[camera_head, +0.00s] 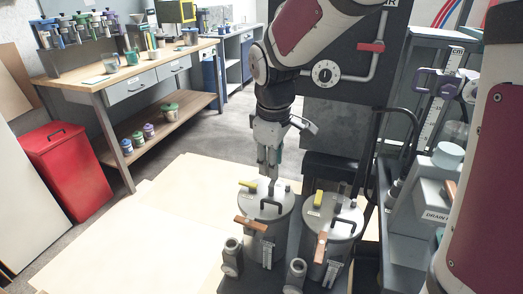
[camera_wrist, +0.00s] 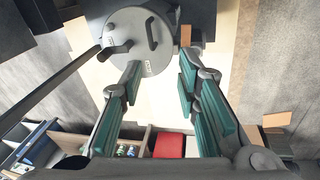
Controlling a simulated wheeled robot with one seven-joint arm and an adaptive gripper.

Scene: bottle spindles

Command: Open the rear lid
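Two grey cylindrical canisters with flat round lids stand side by side: the left lid (camera_head: 265,196) and the right lid (camera_head: 332,222). Each lid has a black arched handle, the left handle (camera_head: 271,206) and the right handle (camera_head: 347,204). Both lids lie flat on their canisters. I cannot tell which one is called rear. My gripper (camera_head: 268,170) points down above the far side of the left lid. In the wrist view, one grey lid (camera_wrist: 125,62) with a black handle (camera_wrist: 152,34) lies beyond my gripper (camera_wrist: 158,80). The fingers are spread apart with nothing between them.
A dark panel with a red-handled pipe (camera_head: 371,47) stands behind. A workbench (camera_head: 130,76) and red bin (camera_head: 68,172) are at left. Pale floor sheets (camera_head: 165,225) lie clear left of the canisters.

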